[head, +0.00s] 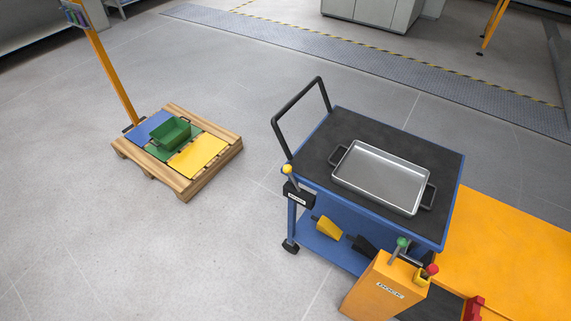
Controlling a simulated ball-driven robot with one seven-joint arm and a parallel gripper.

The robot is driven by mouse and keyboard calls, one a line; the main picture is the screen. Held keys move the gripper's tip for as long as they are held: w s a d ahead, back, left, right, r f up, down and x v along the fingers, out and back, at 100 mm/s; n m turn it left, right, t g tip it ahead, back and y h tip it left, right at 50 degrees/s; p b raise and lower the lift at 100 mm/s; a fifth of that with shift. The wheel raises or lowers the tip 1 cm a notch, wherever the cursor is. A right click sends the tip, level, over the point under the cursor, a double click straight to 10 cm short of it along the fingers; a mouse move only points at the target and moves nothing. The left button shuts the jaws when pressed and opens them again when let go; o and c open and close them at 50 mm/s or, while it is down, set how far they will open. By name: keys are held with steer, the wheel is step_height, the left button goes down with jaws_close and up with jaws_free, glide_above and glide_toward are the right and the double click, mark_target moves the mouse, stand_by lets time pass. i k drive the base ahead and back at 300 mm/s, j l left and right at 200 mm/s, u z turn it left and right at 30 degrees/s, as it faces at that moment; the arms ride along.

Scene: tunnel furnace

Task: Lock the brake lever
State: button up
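A short lever with a yellow knob (287,169) stands on a black labelled box (297,196) at the left corner of a blue cart (325,180). It looks like the brake lever; the label is too small to read. The lever stands nearly upright, leaning slightly left. The cart has a black top, a black push handle (300,112) and castors. Two more knobbed levers, one green (402,242) and one red (432,269), are on or beside an orange labelled box (385,288) in front of the cart. My gripper is not in view.
A metal tray (382,174) with black handles lies on the cart. Yellow and black wedges lie on or near its lower shelf. An orange surface (510,260) is at the right. A pallet (205,182) with coloured panels and a green bin (171,132) stands left; open floor lies between.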

mark_target(287, 169)
steer(key=i+j+u, duration=0.25)
steer(key=i+j, duration=0.4)
steer(key=j, duration=0.3)
steer(key=i+j+u, duration=0.25)
steer(key=i+j, duration=0.5)
